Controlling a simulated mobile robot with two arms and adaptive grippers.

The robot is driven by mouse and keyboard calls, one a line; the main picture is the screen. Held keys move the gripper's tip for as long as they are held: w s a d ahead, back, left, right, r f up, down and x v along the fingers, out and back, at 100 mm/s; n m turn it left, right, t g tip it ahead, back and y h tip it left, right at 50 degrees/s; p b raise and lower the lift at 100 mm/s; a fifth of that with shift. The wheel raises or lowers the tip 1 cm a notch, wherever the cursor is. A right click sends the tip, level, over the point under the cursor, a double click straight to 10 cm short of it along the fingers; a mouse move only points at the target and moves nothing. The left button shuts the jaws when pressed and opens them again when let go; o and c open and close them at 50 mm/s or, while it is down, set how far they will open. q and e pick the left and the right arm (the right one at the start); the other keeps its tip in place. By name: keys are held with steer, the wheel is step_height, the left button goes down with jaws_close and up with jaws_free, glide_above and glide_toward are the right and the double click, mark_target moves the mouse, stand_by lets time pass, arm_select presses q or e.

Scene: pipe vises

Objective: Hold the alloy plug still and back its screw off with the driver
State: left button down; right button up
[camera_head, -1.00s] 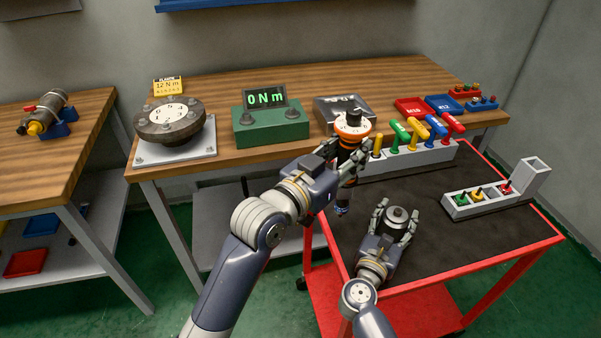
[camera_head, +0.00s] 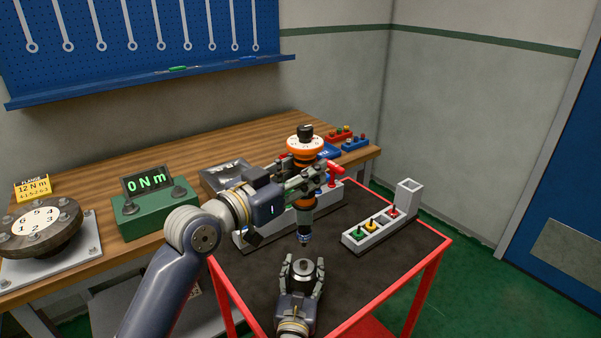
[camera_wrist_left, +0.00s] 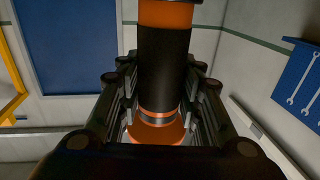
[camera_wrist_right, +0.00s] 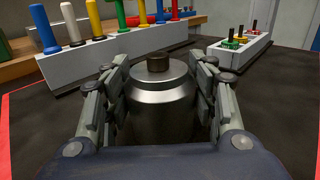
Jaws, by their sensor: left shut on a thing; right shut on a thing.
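The alloy plug (camera_head: 303,269) is a silvery cylinder with a small dark screw head on top; it also fills the middle of the right wrist view (camera_wrist_right: 160,105). My right gripper (camera_head: 302,279) is shut around its sides and holds it upright over the cart. The driver (camera_head: 305,146) has an orange dial with a black knob, and an orange and black body. My left gripper (camera_head: 308,183) is shut on that body, which also shows in the left wrist view (camera_wrist_left: 163,75). The driver hangs nearly upright, its dark tip just above the plug in the head view, apparently apart from it.
A grey rack of coloured-handled tools (camera_wrist_right: 120,45) stands behind the plug. A smaller grey block with coloured screws (camera_head: 375,226) is to the right on the red-edged cart (camera_head: 380,265). A green meter (camera_head: 155,214) reading 0 Nm stands on the wooden bench.

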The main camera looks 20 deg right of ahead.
mark_target(298, 203)
arm_select(q)
steer(key=shift+r, duration=0.1)
steer(key=shift+f, duration=2.2)
steer(key=shift+s+f, duration=0.1)
steer(key=shift+f, duration=1.15)
stand_by(0.8)
steer(key=shift+r, duration=2.95)
arm_select(e)
steer(key=o, duration=1.4)
steer(key=shift+o, duration=0.2)
